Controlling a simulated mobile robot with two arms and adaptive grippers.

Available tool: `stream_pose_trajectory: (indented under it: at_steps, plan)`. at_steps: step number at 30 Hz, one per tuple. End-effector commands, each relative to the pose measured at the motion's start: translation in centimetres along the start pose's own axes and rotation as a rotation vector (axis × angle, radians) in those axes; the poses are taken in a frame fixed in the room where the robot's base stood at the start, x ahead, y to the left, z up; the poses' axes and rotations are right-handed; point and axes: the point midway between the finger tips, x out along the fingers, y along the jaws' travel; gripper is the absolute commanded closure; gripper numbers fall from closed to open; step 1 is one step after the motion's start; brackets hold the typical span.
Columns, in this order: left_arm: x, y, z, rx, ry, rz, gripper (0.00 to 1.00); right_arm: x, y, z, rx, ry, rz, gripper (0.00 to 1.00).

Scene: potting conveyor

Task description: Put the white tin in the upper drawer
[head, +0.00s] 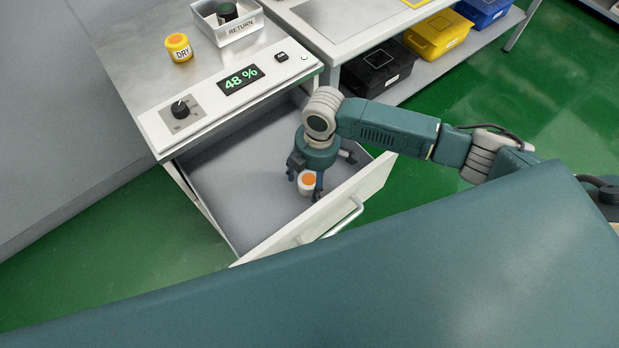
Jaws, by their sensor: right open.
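The white tin (306,187), with an orange top, is inside the open drawer (232,185), near its front panel. My right gripper (306,188) points down into the drawer with its fingers apart around the tin. The fingers hide part of the tin, and I cannot tell whether they touch it. The drawer is pulled out below the cabinet's control panel, and its grey floor looks otherwise empty. My left gripper is not in view.
On the cabinet top stand a yellow tin (179,48) marked DRY and a white tray (228,30) marked RETURN holding a dark round object. The drawer handle (337,222) sticks out in front. Black (378,70), yellow (437,35) and blue (484,10) bins sit on a shelf.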

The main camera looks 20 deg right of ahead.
Motion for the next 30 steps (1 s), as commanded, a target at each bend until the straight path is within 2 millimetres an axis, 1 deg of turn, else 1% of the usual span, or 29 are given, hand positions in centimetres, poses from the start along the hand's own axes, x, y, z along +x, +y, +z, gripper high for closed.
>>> stream_pose_trajectory:
  at_steps: [5, 12, 15, 18, 21, 30]
  plan:
    - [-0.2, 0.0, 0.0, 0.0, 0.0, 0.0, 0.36, -3.0, 0.2, 0.0, -0.001, 0.002, 0.005, 0.35]
    - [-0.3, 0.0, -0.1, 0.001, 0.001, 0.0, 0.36, -8.2, 0.2, 0.0, 0.001, 0.002, 0.005, 0.35]
    - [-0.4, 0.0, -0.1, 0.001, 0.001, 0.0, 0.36, -9.9, 0.1, 0.0, 0.0, 0.001, 0.003, 0.35]
    - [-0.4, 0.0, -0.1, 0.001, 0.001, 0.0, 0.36, -11.0, 0.1, 0.0, 0.001, 0.001, 0.003, 0.35]
    - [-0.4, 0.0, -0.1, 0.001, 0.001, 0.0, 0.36, -11.7, 0.1, 0.0, 0.001, 0.001, 0.001, 0.35]
    - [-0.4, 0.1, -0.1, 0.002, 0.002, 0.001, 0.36, -11.8, 0.1, 0.0, 0.001, 0.001, 0.001, 0.35]
